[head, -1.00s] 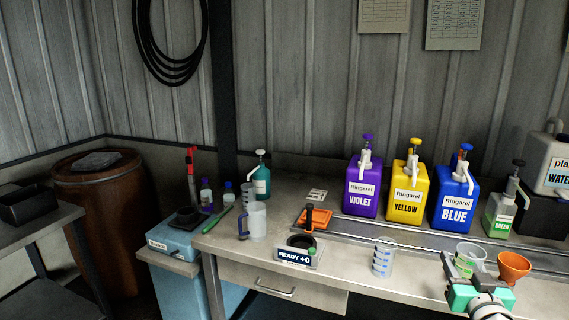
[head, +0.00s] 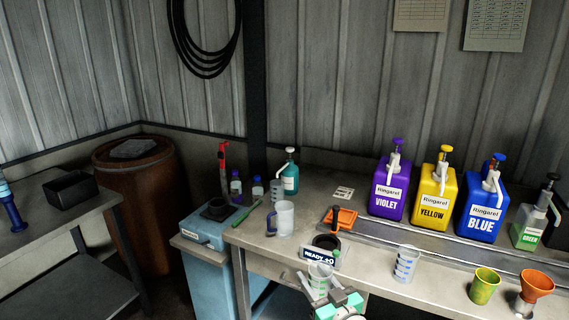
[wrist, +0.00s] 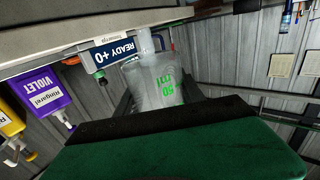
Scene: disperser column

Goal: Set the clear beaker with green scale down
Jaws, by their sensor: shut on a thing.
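The clear beaker with green scale (head: 320,275) is held in my gripper (head: 328,295), low in the middle of the head view. It appears in front of the bench's front edge, just below the READY +0 sign (head: 322,256). In the wrist view, the beaker (wrist: 152,82) stands between the dark fingers, its green marks facing the camera, close to the sign (wrist: 113,50). It looks empty. I cannot tell how far it is from the bench top (head: 375,277).
A black round holder (head: 326,241) sits behind the sign. A blue-marked beaker (head: 405,264) is to the right, a clear jug (head: 284,218) to the left. A yellow-green cup (head: 484,286) and orange funnel (head: 536,284) stand farther right.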

